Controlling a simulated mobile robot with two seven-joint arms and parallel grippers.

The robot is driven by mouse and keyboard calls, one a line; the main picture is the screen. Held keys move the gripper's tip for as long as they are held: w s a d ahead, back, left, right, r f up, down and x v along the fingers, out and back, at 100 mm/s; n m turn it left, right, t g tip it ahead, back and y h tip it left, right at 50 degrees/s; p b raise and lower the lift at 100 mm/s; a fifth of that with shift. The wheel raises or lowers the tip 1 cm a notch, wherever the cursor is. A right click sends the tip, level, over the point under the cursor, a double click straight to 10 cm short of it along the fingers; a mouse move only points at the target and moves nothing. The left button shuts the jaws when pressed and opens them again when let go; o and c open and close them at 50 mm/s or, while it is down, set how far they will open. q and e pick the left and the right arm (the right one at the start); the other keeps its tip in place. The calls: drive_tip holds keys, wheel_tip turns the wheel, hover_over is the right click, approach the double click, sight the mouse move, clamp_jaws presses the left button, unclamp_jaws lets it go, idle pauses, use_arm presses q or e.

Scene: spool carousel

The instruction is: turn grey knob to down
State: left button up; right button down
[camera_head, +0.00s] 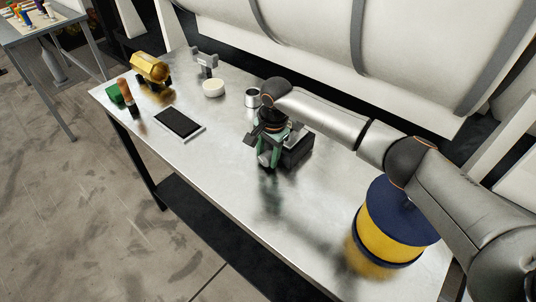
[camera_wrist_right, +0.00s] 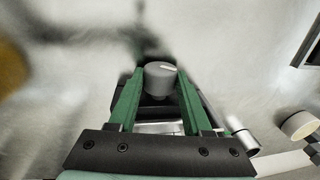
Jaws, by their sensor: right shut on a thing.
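The grey knob (camera_wrist_right: 160,82) sits between the green fingertips of my right gripper (camera_wrist_right: 161,74) in the right wrist view. The fingers are shut on it from both sides. A pale mark on the knob's top runs towards the right of that view. In the head view my right gripper (camera_head: 268,157) reaches down beside a dark box (camera_head: 298,151) on the metal table. The gripper mostly hides the knob there. My left gripper is not in view.
On the table (camera_head: 228,190) stand a blue and yellow spool (camera_head: 388,232), a metal cup (camera_head: 252,97), a white round piece (camera_head: 213,88), a black tablet-like panel (camera_head: 180,123) and a gold object (camera_head: 150,68). The table's front middle is clear. A large white cylinder (camera_head: 400,45) lies behind.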

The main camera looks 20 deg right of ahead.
drive_tip(key=shift+w+r+g+h, duration=0.15)
drive_tip(key=shift+w+g+h, duration=0.3)
drive_tip(key=shift+g, duration=0.35)
drive_tip(key=shift+s, duration=0.1)
drive_tip(key=shift+g+h+b, duration=0.3)
drive_tip(key=shift+h+b, duration=0.05)
drive_tip(key=shift+b, duration=0.3)
drive_tip(key=b, duration=0.7)
drive_tip(key=shift+w+g+h, duration=0.3)
drive_tip(key=shift+w+g, duration=0.1)
drive_tip(key=shift+s+a+g+b, duration=0.1)
drive_tip(key=shift+s+g+b, duration=0.2)
drive_tip(key=shift+b, duration=0.8)
drive_tip(key=shift+s+a, duration=0.1)
